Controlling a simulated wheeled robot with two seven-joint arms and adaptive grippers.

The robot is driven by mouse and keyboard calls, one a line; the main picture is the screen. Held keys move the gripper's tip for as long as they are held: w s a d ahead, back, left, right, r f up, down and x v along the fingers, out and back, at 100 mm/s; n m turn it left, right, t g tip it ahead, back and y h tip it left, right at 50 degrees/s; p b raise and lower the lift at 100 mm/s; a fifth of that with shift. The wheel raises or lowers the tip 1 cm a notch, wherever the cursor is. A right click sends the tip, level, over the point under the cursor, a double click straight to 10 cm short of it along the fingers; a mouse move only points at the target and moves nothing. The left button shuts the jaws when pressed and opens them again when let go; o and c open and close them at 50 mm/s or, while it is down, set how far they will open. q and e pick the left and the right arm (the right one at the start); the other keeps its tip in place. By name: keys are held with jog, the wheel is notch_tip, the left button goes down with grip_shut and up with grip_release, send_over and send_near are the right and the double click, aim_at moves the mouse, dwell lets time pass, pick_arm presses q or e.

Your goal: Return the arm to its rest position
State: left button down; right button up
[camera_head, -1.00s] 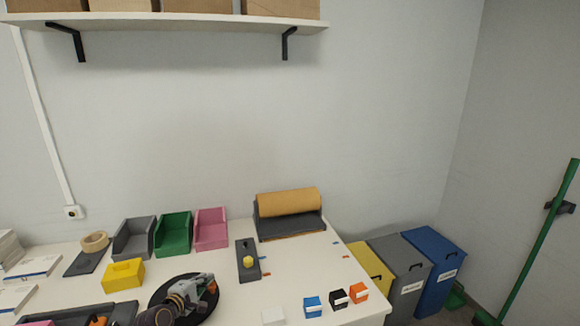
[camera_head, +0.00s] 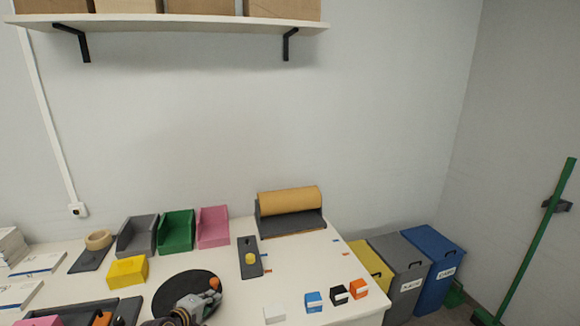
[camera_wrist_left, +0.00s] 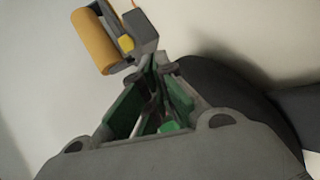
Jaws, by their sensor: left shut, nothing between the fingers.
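My left gripper (camera_head: 212,297) is low in the camera_head view, over the front part of a round black disc (camera_head: 178,287) on the white table. Its fingers are shut with nothing between them. A small orange piece (camera_head: 215,283) shows just beyond the fingertips, at the disc's right edge; I cannot tell whether they touch. In the left wrist view the fingers (camera_wrist_left: 153,62) come together near the middle. My right gripper is not in view.
A yellow block (camera_head: 127,270), grey, green and pink bins (camera_head: 212,227) and a brown paper roll (camera_head: 289,199) stand behind. A dark plate with a yellow knob (camera_head: 249,258) lies right of the disc. Blue, black and orange small boxes (camera_head: 358,288) stand near the front right edge.

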pick_arm(q)
jog(key=s+d+m, duration=0.1)
jog(key=s, duration=0.1)
jog(key=s+d+f+m+g, duration=0.1)
jog(key=s, duration=0.1)
jog(key=s+d+f+m+g, duration=0.1)
jog(key=s, duration=0.1)
jog(key=shift+s+f+m, duration=0.15)
jog(key=shift+f+m, duration=0.05)
jog(key=shift+m, duration=0.2)
jog(key=s+m+g+y, duration=0.4)
jog(key=s+m+g, duration=0.5)
jog(key=s, duration=1.6)
notch_tip(320, 180, down, 32)
jog(key=s+r+m+t, duration=0.1)
jog(key=s+m, duration=0.1)
jog(key=s+a+f, duration=0.2)
jog(key=s+f, duration=0.8)
jog(key=s, duration=0.1)
jog(key=s+a+f+g, duration=0.1)
jog(key=s+a+f, duration=0.2)
jog(key=s+f, duration=0.8)
jog(key=shift+s+a+m, duration=0.2)
jog(key=shift+s+m, duration=0.05)
jog(key=shift+m, duration=0.15)
